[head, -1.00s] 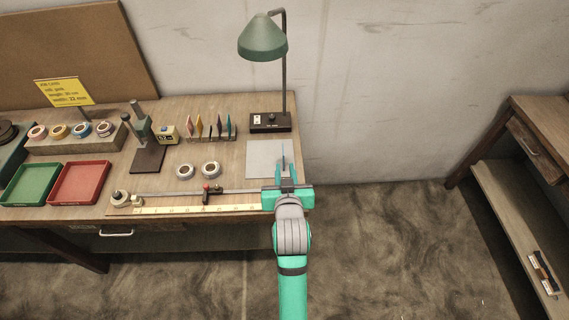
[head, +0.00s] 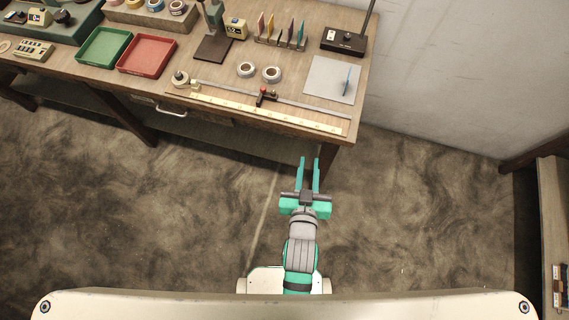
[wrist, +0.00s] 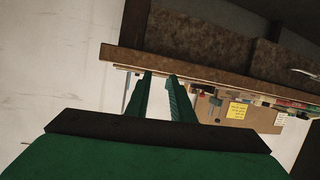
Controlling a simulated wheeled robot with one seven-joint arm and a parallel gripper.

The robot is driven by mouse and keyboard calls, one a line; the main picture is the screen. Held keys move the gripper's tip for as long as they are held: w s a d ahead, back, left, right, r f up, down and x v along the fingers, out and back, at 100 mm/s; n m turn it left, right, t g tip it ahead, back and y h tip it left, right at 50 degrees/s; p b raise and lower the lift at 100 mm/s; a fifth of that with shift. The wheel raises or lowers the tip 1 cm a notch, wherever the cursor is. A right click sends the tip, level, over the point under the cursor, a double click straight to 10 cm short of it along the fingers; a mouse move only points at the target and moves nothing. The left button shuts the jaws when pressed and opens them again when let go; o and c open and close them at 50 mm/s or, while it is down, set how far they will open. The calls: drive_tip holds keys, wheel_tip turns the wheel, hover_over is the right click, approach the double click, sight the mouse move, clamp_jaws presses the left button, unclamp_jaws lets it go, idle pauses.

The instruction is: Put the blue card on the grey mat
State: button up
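The blue card (head: 347,80) stands on edge on the grey mat (head: 322,88) at the right end of the workbench, seen nearly edge-on in the head view. My gripper (head: 309,160) is open and empty, in front of the bench's front edge and apart from the card and mat. In the wrist view my gripper's two fingers (wrist: 158,98) show parted with nothing between them. The card and mat cannot be made out in the wrist view.
The workbench (head: 215,78) holds a card rack (head: 280,43) with several cards, a lamp base (head: 343,41), two tape rolls (head: 259,71), a ruler (head: 255,109), a green tray (head: 103,47) and a red tray (head: 146,55). The floor around my arm is clear.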

drive_tip(key=s+a+r+y, duration=0.1)
drive_tip(key=s+a, duration=0.2)
drive_tip(key=s, duration=0.5)
drive_tip(key=s+a+r+t+y, duration=0.1)
drive_tip(key=s+a+r, duration=0.1)
drive_tip(key=s, duration=0.7)
drive_tip(key=shift+s+a+n, duration=0.3)
drive_tip(key=shift+a+n, duration=0.1)
drive_tip(key=shift+a, duration=0.5)
